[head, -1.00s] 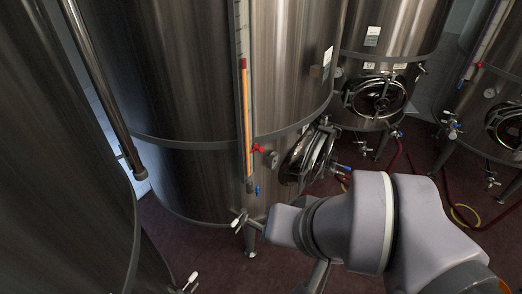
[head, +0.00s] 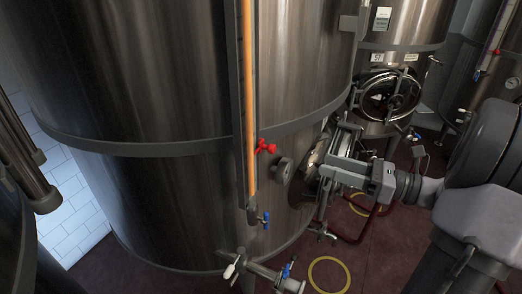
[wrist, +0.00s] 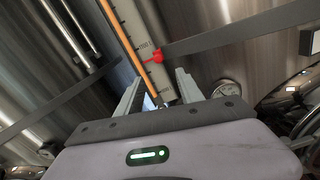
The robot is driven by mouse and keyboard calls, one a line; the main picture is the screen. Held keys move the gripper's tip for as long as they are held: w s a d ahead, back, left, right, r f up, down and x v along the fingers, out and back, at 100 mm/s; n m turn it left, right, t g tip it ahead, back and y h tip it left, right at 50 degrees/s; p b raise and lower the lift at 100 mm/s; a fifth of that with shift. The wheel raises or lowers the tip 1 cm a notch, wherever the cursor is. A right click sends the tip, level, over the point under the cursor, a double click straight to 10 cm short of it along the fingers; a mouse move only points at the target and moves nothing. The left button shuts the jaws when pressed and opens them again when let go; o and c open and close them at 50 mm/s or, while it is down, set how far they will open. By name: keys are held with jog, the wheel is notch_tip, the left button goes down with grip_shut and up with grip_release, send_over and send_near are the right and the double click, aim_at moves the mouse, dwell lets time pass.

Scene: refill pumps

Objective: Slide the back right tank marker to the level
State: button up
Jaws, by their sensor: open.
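A tall steel tank (head: 130,75) fills the middle of the head view. A gauge with an orange column (head: 249,90) and a scale runs down its front. A red marker (head: 265,147) with a knob sits low on this gauge, above a blue valve (head: 266,218). The marker also shows in the wrist view (wrist: 153,57). My gripper (head: 333,152) is right of the gauge in the head view, open and empty. In the wrist view, the marker lies ahead of the open fingers (wrist: 158,80), between them sideways and apart from them. The column's top is outside the head view.
A round dial (head: 284,171) and a manway hatch (head: 316,162) are close to my gripper on the tank's right side. Pipe fittings (head: 262,270) stick out below. Another tank (head: 402,22) stands behind at the right.

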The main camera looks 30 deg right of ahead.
aim_at(275, 150)
jog(key=x, duration=1.5)
jog(key=shift+s+a, duration=0.1)
jog(key=shift+a, duration=0.05)
jog(key=shift+s, duration=0.1)
grip_shut()
dwell(0.4)
